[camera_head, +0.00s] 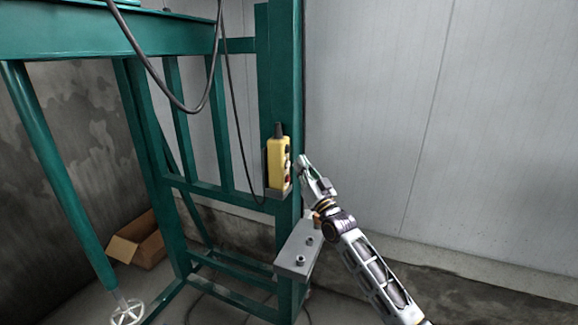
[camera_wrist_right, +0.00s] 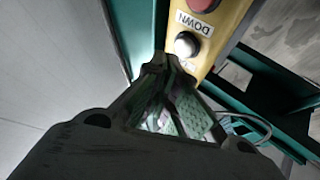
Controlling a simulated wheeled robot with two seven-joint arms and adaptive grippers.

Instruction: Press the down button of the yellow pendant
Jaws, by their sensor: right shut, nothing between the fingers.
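The yellow pendant (camera_head: 278,160) stands upright in a holder on a green post in the head view. It also shows at the top of the right wrist view (camera_wrist_right: 229,22). There its white down button (camera_wrist_right: 187,45) sits below a "DOWN" label, with a red button (camera_wrist_right: 200,4) above the label. My right gripper (camera_head: 303,160) is shut and empty, just right of the pendant. In the wrist view its fingertips (camera_wrist_right: 160,62) are just below and left of the white button. I cannot tell whether they touch it. My left gripper is not in view.
A green steel frame (camera_head: 184,190) fills the left and middle. A black cable (camera_head: 166,92) hangs above. An open cardboard box (camera_head: 140,243) lies on the floor. The space before the pale wall (camera_head: 500,130) is clear.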

